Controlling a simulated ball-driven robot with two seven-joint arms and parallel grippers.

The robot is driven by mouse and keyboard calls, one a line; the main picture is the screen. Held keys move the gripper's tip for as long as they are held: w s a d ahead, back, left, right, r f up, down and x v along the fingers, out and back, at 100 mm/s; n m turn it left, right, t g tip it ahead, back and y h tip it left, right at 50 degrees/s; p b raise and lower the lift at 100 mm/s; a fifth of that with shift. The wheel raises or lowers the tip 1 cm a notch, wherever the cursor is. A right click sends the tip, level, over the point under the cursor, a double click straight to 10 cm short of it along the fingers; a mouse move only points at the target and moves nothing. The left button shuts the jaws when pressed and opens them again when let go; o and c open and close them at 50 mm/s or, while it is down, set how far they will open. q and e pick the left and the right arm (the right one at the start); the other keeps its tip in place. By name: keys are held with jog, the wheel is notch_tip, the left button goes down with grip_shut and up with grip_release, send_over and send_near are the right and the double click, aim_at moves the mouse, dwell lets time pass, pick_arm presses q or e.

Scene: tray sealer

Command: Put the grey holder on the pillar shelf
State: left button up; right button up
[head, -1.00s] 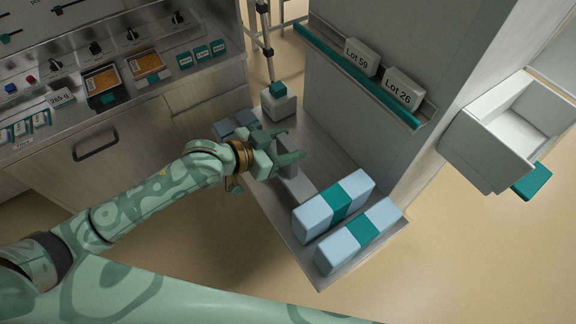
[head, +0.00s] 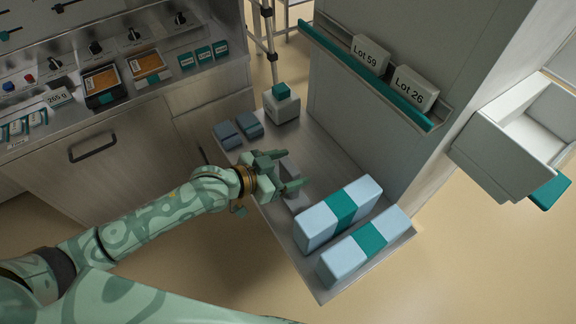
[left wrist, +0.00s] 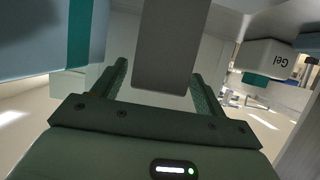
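A plain grey block (head: 296,201), which looks like the grey holder, stands on the steel table beside two light blue packs. My left gripper (head: 283,171) is over it with its fingers spread and hides part of it. In the left wrist view the grey block (left wrist: 165,50) shows between the two spread fingers (left wrist: 160,78); I cannot tell whether they touch it. The pillar shelf (head: 368,78) is a teal-edged ledge on the grey pillar, holding white blocks marked Lot 59 (head: 370,54) and Lot 26 (head: 413,90). My right gripper is out of view.
Two light blue packs with teal bands (head: 338,212) (head: 364,245) lie at the table's near end. Two small blue-grey blocks (head: 227,136) (head: 249,124) and a white block with a teal top (head: 281,107) stand farther back. A white open bin (head: 500,150) hangs right of the pillar.

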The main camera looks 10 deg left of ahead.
pick_arm(q)
jog(key=shift+r, duration=0.1)
jog(key=shift+r, duration=0.2)
jog(key=p+v, duration=0.3)
jog(key=v, duration=0.9)
jog(key=shift+f, duration=0.1)
